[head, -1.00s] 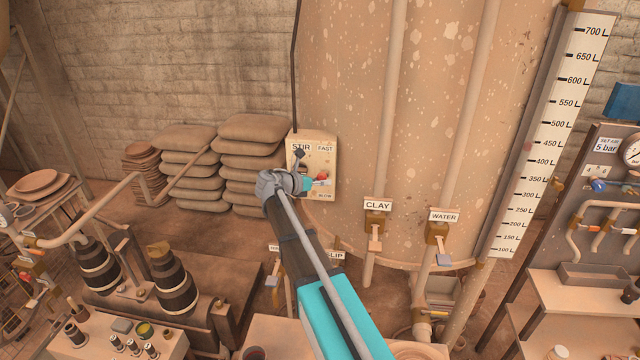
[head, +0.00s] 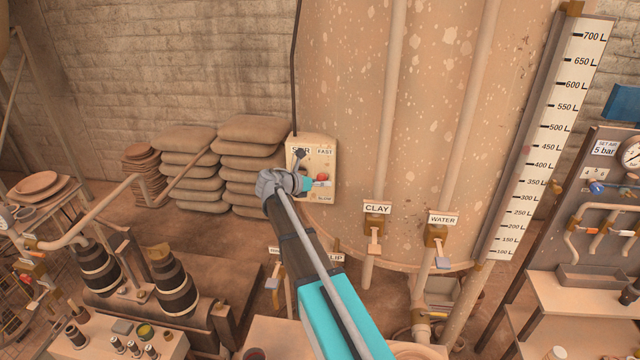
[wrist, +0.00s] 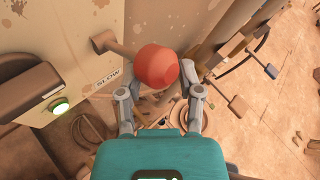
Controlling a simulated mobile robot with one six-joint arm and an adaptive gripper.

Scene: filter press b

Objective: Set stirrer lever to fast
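The stirrer box (head: 326,152) is a pale control box on the big tank's side, with a FAST label at upper right and a SLOW label at lower right. Its lever has a red ball knob (head: 322,177), seen between the two labels. In the wrist view the red knob (wrist: 157,68) sits on a short brown stem above the SLOW label (wrist: 108,77). My gripper (wrist: 161,84) is open, with one grey finger on each side of the knob. Contact is unclear. In the head view my gripper (head: 306,183) partly covers the box's front.
A green lit button (wrist: 60,107) is on the box's face beside a dark part. Stacked sacks (head: 245,165) stand left of the box. CLAY (head: 375,228) and WATER (head: 437,235) valves hang to the right, below the tank's pipes.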

